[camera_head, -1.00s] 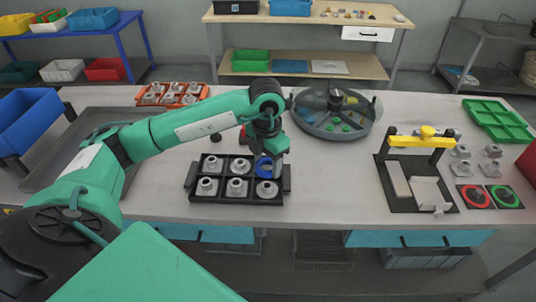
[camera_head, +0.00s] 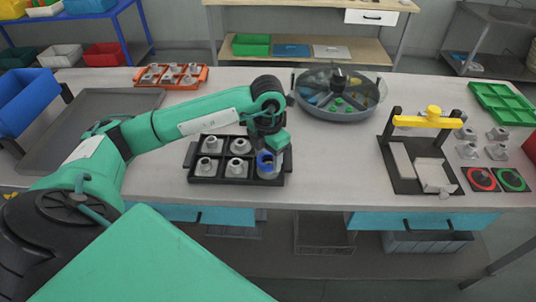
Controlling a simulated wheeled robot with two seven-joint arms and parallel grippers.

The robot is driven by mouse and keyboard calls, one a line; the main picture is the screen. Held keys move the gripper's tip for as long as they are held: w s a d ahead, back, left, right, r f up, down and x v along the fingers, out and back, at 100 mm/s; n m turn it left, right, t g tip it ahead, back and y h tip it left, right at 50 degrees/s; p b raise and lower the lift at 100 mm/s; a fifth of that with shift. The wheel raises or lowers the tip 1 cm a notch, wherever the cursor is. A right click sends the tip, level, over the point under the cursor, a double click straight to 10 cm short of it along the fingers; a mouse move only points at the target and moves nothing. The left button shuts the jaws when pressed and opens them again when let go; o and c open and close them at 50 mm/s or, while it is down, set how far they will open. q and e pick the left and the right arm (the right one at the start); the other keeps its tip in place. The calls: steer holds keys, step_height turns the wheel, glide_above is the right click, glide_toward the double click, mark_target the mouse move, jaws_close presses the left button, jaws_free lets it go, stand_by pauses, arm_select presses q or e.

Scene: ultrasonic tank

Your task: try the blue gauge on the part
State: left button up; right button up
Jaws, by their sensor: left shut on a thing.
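My left gripper (camera_head: 275,150) reaches in from the left and is shut on the blue gauge (camera_head: 264,161), a blue ring. It holds the gauge at the right front compartment of the black tray (camera_head: 221,182). A grey metal part (camera_head: 267,174) sits in that compartment, directly below the gauge. The gauge overlaps the part's top; I cannot tell whether it is around it or just above. Similar grey parts stand in other compartments. The gripper hides the back right compartment. My right gripper is not in view.
A round divided tray (camera_head: 338,112) stands behind. To the right are a fixture with a yellow bar (camera_head: 428,122), loose grey parts, red (camera_head: 482,179) and green (camera_head: 511,180) marked pads and a green tray (camera_head: 500,103). An orange tray (camera_head: 170,83) is at back left. Table between black tray and fixture is clear.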

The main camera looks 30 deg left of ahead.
arm_select(q)
steer(key=shift+f+b, duration=1.1)
steer(key=shift+f, duration=0.15)
stand_by(0.7)
steer(key=shift+r, duration=0.15)
stand_by(0.9)
steer(key=shift+r+p, duration=1.4)
steer(key=shift+r, duration=1)
steer(key=shift+r+p, duration=0.95)
steer(key=shift+r, duration=1.05)
